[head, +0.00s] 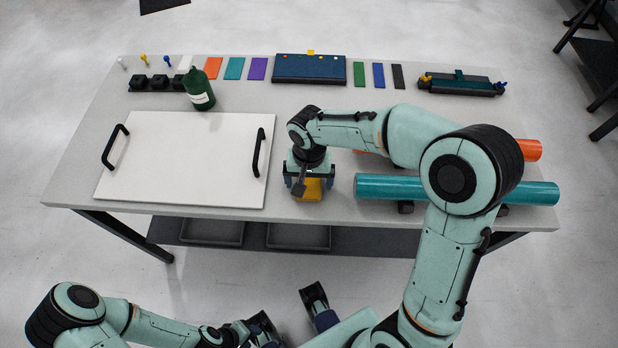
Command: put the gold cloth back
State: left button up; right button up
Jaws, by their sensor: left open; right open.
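The gold cloth (313,192) is a small folded yellow-gold piece near the table's front edge, just right of the white board. My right gripper (308,184) is right over it, pointing down, with its blue fingers apart on either side of the cloth. The gripper hides the cloth's rear part, and I cannot tell whether the fingers touch it. My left gripper (290,314) is open and empty, low in front of the table and away from it.
A white board (185,160) with two black handles fills the table's left. A green bottle (199,92) stands behind it. Teal (390,187) and orange (531,150) rolls lie at right. A dark blue box (309,68) and several coloured cards line the back.

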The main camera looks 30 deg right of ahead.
aim_at(309, 182)
pick_arm(q)
jog(key=shift+s+r+p, duration=0.3)
jog(key=shift+r+p, duration=0.5)
jog(key=shift+p, duration=0.1)
pick_arm(e)
notch_tip(309, 182, up, 12)
pick_arm(q)
jog(key=shift+s, duration=0.1)
